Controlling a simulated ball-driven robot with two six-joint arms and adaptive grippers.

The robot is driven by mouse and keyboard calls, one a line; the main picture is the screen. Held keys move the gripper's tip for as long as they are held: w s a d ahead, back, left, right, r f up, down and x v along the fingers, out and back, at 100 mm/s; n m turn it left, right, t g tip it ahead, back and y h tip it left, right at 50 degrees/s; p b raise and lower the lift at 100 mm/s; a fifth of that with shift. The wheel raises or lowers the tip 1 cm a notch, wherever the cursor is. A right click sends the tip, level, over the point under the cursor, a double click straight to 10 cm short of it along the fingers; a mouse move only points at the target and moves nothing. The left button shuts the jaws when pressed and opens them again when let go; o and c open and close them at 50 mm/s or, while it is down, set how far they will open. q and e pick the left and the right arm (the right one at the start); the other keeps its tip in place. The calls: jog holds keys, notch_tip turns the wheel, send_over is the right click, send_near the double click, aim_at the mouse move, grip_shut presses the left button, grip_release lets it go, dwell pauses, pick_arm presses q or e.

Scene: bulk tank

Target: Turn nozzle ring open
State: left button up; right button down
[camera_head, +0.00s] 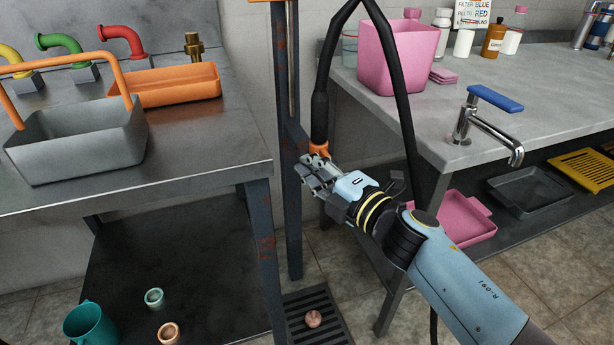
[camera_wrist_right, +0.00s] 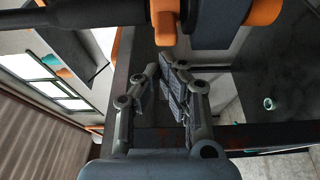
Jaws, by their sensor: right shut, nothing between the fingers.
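A black hose (camera_head: 320,110) hangs down beside a dark steel post, and its thick lower end carries an orange nozzle ring (camera_head: 320,149). In the right wrist view an orange ring with a small tab (camera_wrist_right: 165,22) sits on the dark nozzle body at the top. My right gripper (camera_head: 312,168) is right below the orange ring in the head view, its fingers partly covering that area. In the right wrist view its fingers (camera_wrist_right: 172,82) are closed together, empty, just below the tab. I cannot tell whether they touch it. My left gripper is not in view.
The dark post (camera_head: 289,230) stands close behind the gripper. A steel table (camera_head: 200,165) with a grey basket (camera_head: 75,155) is at left. A grey counter (camera_head: 480,130) with a pink bin (camera_head: 398,55) and a tap (camera_head: 485,125) is at right. A drain grate (camera_head: 318,335) lies below.

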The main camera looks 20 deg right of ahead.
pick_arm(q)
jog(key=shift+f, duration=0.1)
pick_arm(e)
jog(key=shift+d, duration=0.6)
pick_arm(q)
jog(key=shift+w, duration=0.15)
pick_arm(e)
jog(key=shift+d+y, duration=0.2)
jog(key=shift+y, duration=0.1)
